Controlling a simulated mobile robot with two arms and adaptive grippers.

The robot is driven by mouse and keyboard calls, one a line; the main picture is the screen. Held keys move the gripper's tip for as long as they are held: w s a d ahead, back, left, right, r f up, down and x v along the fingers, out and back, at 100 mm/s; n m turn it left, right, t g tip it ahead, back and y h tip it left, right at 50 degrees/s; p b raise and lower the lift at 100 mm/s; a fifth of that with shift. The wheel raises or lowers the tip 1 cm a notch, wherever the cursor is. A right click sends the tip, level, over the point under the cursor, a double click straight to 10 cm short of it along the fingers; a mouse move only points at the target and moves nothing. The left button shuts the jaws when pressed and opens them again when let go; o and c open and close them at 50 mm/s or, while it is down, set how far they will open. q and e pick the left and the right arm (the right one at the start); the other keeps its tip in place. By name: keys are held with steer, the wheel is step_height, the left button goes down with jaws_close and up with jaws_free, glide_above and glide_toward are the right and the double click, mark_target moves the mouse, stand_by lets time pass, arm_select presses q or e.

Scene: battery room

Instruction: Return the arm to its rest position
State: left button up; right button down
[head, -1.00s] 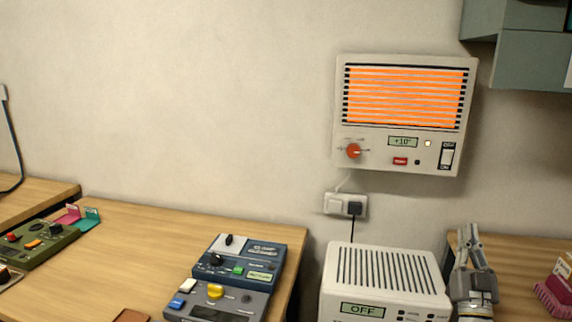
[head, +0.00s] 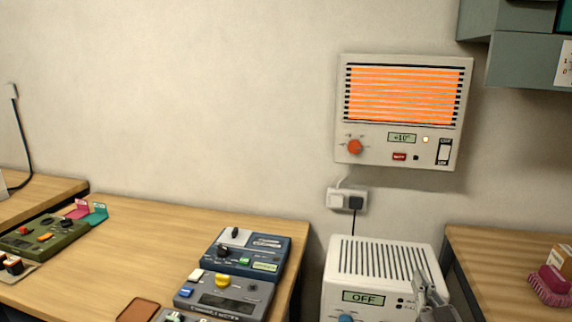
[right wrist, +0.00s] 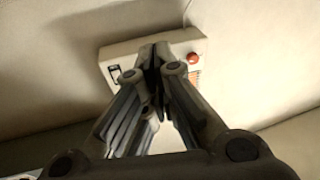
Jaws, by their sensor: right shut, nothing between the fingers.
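My right gripper (head: 428,292) is low in the head view, in front of the right side of a white slatted unit (head: 385,262) whose display reads OFF. Its fingers are shut with nothing between them. In the right wrist view the shut fingers (right wrist: 157,62) point toward a pale wall heater (right wrist: 122,50) with a red knob (right wrist: 193,59). In the head view the wall heater (head: 400,145) glows orange behind its slats, and its display reads +10°. My left gripper is not in view.
A wooden bench (head: 150,240) on the left holds a blue device (head: 246,252), a grey device (head: 225,298) and a green device (head: 45,237). Another wooden bench (head: 505,262) stands at the right with a pink brush (head: 550,285). A grey cabinet (head: 520,62) hangs upper right.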

steer(key=s+a+f+n+g+y, duration=0.1)
steer(key=s+a+f+g, duration=0.3)
steer(key=s+f, duration=0.25)
steer(key=s+a+f+g+y, duration=0.1)
steer(key=s+a+f+g, duration=0.3)
steer(key=s+f, duration=0.25)
steer(key=s+a+f+g+h, duration=0.1)
steer(key=s+f+g, duration=0.25)
steer(key=s, duration=0.75)
steer(key=s+a+f+g+h, duration=0.15)
steer(key=s+g, duration=0.35)
steer(key=s, duration=0.7)
step_height(320, 180, down, 27)
steer(key=s+g, duration=0.1)
steer(key=s+d+f+g+p, duration=0.1)
steer(key=s+d+f, duration=0.1)
steer(key=s+f, duration=1.3)
steer(key=shift+s+d, duration=0.4)
steer(key=shift+s, duration=0.55)
